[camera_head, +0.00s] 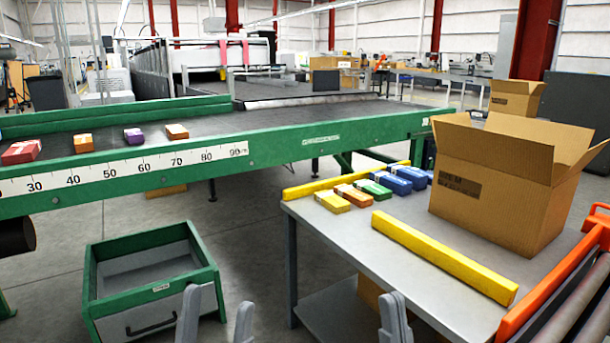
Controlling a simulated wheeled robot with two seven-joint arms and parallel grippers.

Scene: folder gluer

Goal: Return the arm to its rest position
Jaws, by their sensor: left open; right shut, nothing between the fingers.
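My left gripper (216,318) shows at the bottom edge, left of centre. Its two grey fingers stand apart with nothing between them, in front of the green bin. My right gripper (394,318) shows at the bottom edge, right of centre. Its fingers are together and hold nothing, in front of the grey table's front edge. Only the fingertips of both grippers show. The rest of both arms is out of view.
A green bin (91,290) stands on the floor. The conveyor (290,146) carries several small boxes. The grey table (345,245) holds yellow bars, coloured boxes and an open carton (490,190). An orange-framed roller unit (540,290) is at right. Floor between bin and table is clear.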

